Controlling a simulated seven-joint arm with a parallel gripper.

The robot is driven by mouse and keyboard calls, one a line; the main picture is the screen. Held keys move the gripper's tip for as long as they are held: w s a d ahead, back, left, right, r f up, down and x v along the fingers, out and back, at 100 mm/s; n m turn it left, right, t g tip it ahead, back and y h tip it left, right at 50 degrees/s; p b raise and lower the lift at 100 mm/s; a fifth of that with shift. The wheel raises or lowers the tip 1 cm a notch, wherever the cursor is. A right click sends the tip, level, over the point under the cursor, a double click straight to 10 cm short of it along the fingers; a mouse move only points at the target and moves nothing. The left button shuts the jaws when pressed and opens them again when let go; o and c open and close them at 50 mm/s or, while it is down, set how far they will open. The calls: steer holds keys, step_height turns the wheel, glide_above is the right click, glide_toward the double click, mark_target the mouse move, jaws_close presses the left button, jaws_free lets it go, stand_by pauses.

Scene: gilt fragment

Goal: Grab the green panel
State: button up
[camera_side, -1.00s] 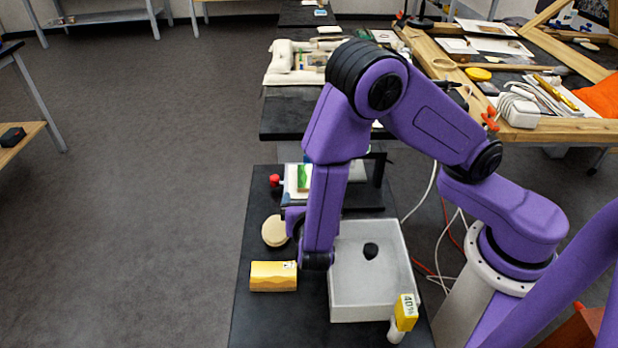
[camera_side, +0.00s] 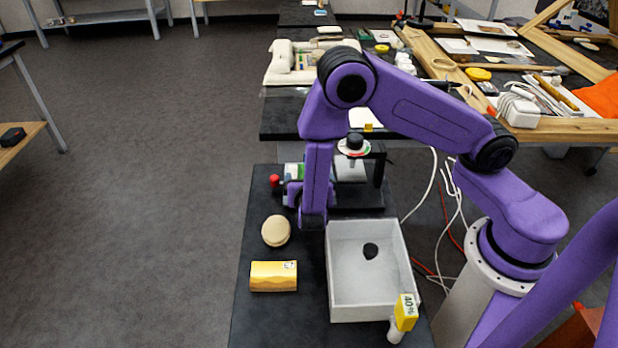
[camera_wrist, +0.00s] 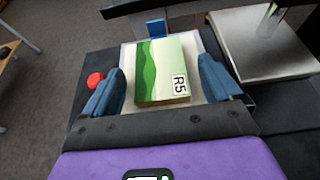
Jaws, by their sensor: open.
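The fingers are open, with a gap on each side of the panel. In the side view only a small part of the panel shows, a green patch (camera_side: 302,174) beside my wrist. My gripper is mostly hidden there behind the arm.
A red knob (camera_wrist: 95,80) sits left of the tray. A blue upright piece (camera_wrist: 156,28) stands behind the panel. A dark stand (camera_side: 377,165) rises to the right. Nearer are a white bin (camera_side: 345,300) with a dark lump, a yellow box (camera_side: 273,276) and a round beige object (camera_side: 276,231).

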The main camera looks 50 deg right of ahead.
steer(key=shift+f, duration=0.2)
steer(key=c, duration=1.1)
steer(key=shift+o, duration=0.2)
steer(key=shift+r, duration=0.2)
